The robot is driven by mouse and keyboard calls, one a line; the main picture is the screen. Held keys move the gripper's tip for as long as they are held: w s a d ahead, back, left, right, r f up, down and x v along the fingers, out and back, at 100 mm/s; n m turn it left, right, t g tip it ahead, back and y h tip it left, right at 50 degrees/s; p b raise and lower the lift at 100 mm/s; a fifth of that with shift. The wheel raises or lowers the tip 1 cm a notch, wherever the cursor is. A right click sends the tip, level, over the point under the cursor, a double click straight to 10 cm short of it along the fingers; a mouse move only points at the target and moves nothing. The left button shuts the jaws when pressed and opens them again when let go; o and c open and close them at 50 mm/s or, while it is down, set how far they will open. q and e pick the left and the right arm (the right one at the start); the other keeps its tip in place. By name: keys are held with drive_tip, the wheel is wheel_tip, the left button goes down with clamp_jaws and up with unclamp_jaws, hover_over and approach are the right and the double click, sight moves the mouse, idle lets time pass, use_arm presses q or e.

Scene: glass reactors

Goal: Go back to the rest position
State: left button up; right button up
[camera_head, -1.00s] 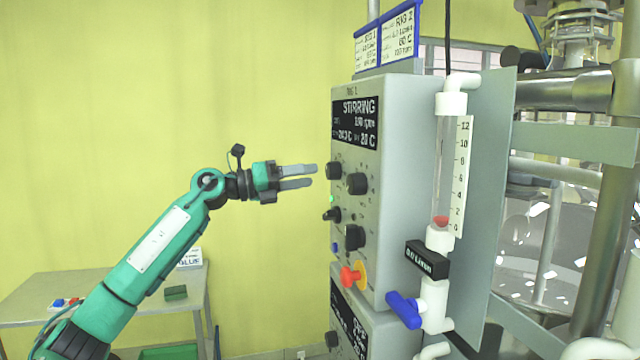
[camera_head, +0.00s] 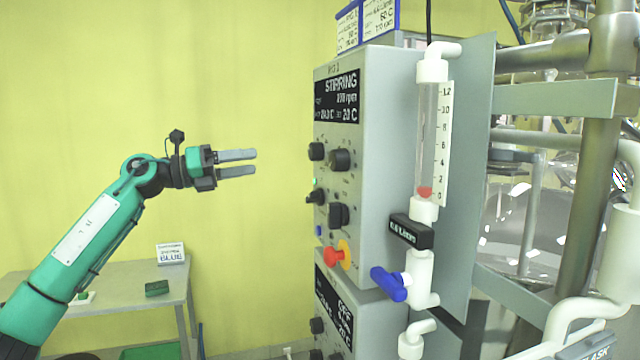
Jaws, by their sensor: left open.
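My left gripper (camera_head: 237,164) is open and empty, with its two grey fingers apart and pointing right. It is in the air in front of the yellow wall, left of the grey control box (camera_head: 385,150). A clear gap lies between the fingertips and the black knobs (camera_head: 341,159) on the box's front panel. My green left arm comes in from the lower left. My right gripper does not show.
A flow meter tube (camera_head: 427,135) with a blue valve handle (camera_head: 388,284) stands on the box's right side. A red knob (camera_head: 334,257) sticks out from the panel. Metal pipes and glassware fill the right. A grey table (camera_head: 125,277) with a green block (camera_head: 157,288) stands lower left.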

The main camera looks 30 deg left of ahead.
use_arm(q)
drive_tip(key=shift+w+f, duration=0.1)
